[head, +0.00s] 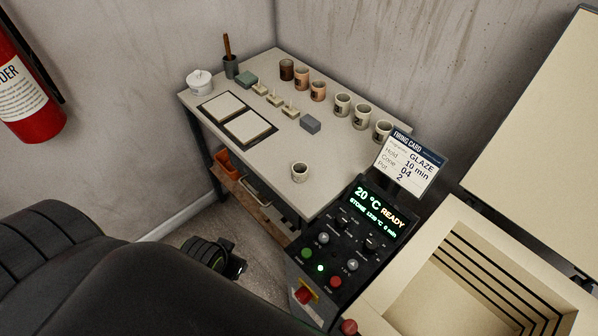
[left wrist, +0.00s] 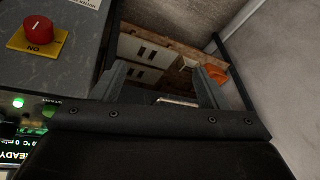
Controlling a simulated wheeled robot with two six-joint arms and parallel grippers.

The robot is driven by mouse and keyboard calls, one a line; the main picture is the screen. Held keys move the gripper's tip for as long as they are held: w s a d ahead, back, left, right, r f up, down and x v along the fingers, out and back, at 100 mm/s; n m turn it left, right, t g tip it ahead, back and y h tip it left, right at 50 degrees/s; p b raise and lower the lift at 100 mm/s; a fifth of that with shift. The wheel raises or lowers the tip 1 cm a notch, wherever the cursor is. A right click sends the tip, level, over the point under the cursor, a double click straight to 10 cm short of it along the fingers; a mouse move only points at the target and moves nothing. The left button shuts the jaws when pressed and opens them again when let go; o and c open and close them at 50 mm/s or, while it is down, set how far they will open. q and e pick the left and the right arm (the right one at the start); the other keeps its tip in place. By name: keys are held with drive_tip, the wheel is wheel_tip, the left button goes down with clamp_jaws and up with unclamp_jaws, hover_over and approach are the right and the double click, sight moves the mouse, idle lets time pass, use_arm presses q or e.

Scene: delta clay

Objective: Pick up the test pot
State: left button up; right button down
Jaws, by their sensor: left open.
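Several other pots stand in a row along the back: a dark brown one (head: 287,70), two pinkish ones (head: 301,77) and speckled pale ones (head: 342,104). I cannot tell for certain which is the test pot. My left gripper (head: 236,268) is low in front of the table, below its top and apart from every pot. In the left wrist view its two fingers (left wrist: 165,82) are spread and empty. My right gripper is not in view.
The kiln control panel (head: 345,240) and firing card (head: 411,162) stand right of the table, beside the open kiln (head: 470,270). A shelf (head: 250,200) is below.

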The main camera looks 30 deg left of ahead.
use_arm(q)
drive_tip(key=w+d+r+t, duration=0.2)
drive_tip(key=w+r, duration=0.2)
drive_tip(key=r, duration=0.1)
drive_tip(key=t, duration=0.8)
approach(303, 166)
drive_tip(key=shift+w+f+h+p, duration=0.1)
drive_tip(key=shift+w+h+p, duration=0.3)
drive_tip(key=shift+w+p, duration=0.5)
drive_tip(key=shift+w+f, duration=0.3)
drive_tip(key=shift+w, duration=0.2)
drive_tip(key=shift+w+a+f, duration=0.1)
drive_tip(key=shift+w+a, duration=0.1)
drive_tip(key=shift+w, duration=0.3)
drive_tip(key=x, duration=0.2)
drive_tip(key=shift+w+a+f+p, duration=0.3)
drive_tip(key=shift+p, duration=0.1)
drive_tip(key=shift+w+f, duration=0.25)
drive_tip(key=shift+w, duration=0.35)
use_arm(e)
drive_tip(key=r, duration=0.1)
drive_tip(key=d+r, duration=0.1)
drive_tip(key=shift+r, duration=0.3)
